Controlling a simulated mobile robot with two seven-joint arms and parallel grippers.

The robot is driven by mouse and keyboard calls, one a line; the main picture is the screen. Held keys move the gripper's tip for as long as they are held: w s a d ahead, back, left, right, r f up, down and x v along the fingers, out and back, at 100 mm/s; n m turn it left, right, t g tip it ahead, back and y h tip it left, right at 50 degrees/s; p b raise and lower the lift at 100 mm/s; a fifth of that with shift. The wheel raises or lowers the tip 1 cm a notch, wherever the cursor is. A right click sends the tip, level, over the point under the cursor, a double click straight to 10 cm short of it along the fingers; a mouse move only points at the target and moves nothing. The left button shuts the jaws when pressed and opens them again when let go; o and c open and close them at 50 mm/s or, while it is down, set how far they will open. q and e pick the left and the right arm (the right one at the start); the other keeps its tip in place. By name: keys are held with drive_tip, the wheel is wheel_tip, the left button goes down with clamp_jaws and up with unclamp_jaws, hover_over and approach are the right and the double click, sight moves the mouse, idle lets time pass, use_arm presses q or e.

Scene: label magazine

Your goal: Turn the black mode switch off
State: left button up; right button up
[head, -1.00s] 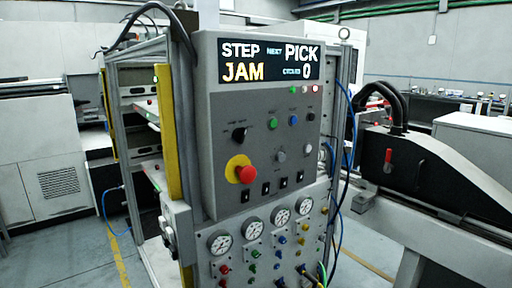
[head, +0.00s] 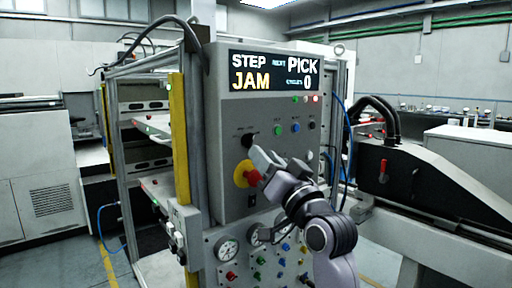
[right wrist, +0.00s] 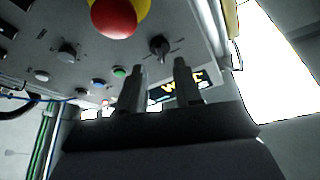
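The black mode switch (head: 247,139) is a small dark rotary knob on the grey control panel (head: 228,115), left of a green button. In the right wrist view the knob (right wrist: 158,47) shows in line with the gap between my fingertips, a little beyond them. My right gripper (head: 262,159) is in front of the panel, just below and right of the knob. Its two fingers (right wrist: 158,72) stand apart with nothing between them. I cannot tell exactly how far the tips are from the knob. My left gripper is not in view.
A red mushroom button on a yellow base (head: 242,174) sits just below the switch, close to my gripper. Green (head: 278,131) and blue (head: 295,128) buttons lie to the right. The display (head: 275,71) reads STEP, JAM, PICK and 0. Gauges (head: 227,249) are below.

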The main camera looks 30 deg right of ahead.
sight(252, 143)
drive_tip(key=shift+p+x, duration=0.4)
drive_tip(key=shift+x, duration=1.9)
clamp_jaws()
